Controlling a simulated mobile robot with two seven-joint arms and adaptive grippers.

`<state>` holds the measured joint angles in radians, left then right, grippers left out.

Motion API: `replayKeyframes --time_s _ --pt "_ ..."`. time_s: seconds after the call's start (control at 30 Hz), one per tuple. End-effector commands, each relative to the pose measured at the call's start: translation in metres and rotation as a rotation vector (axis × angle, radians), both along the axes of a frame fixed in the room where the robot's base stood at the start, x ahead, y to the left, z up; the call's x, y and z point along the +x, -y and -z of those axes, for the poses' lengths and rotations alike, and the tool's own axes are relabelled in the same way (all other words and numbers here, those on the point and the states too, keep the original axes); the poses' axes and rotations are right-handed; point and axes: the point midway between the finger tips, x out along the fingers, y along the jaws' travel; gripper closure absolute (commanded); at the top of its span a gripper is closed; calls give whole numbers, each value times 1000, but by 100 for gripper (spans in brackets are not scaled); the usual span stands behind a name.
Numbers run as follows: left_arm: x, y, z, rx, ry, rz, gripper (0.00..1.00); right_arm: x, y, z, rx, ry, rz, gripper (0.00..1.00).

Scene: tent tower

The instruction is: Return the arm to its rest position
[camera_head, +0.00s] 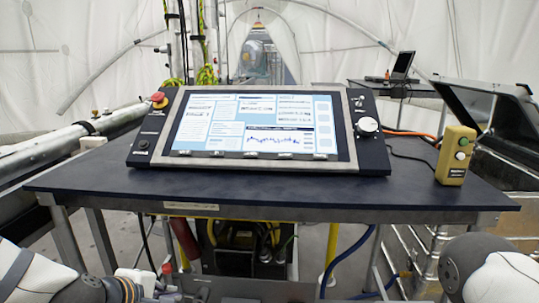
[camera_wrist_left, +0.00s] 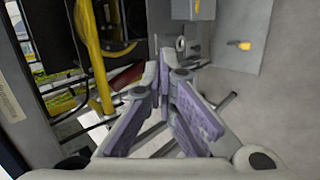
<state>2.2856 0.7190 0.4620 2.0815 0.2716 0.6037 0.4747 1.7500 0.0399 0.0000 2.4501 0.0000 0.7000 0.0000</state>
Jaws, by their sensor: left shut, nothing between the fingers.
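My left gripper (camera_head: 152,285) is low at the bottom edge of the head view, in front of and below the table's front edge, and only partly shown. In the left wrist view the left gripper (camera_wrist_left: 164,78) has its fingertips together with nothing between them. Its inner pads look purple-grey. It is apart from the table. Part of my right arm shows at the bottom right of the head view, but its gripper is out of the picture.
A dark table (camera_head: 80,180) carries a tilted control panel (camera_head: 255,125) with a lit screen and a yellow button box (camera_head: 456,155) at its right. Yellow pipes (camera_wrist_left: 95,55) and cables lie under the table. An open metal case (camera_head: 490,110) stands at right.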

Motion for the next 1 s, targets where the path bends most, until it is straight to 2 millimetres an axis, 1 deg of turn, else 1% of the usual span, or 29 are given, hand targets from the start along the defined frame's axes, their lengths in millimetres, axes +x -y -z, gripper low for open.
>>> replayKeyframes --time_s 0.03,0.07,0.1,0.17,0.2,0.23,0.27,0.3,0.37,0.4,0.5,0.6,0.63,1.0 --pt "-33 12 37 82 -77 105 100 0 0 0 0 0 0 60" --pt "-55 17 58 132 -121 172 100 0 0 0 0 0 0 60" --pt "-85 22 83 195 -178 268 100 0 0 0 0 0 0 60" --pt "-136 27 117 283 -267 421 100 0 0 0 0 0 0 60" --pt "-171 27 136 336 -323 527 100 0 0 0 0 0 0 60" --pt "-198 26 148 372 -367 611 100 0 0 0 0 0 0 60" --pt "-226 24 158 405 -409 696 100 0 0 0 0 0 0 60" --pt "-261 21 168 443 -462 807 100 0 0 0 0 1 0 60" --pt "-309 13 177 487 -531 967 100 0 0 0 0 1 0 60" --pt "-337 7 180 509 -569 1064 100 0 0 0 0 0 0 60" --pt "-387 -5 179 538 -637 1250 100 0 0 0 0 1 0 60" --pt "-410 -12 176 548 -666 1345 100 0 0 0 0 1 0 60" --pt "-413 -13 176 548 -668 1356 100 0 0 0 0 1 0 60" --pt "-413 -13 176 548 -669 1358 100 0 0 0 0 1 0 60"
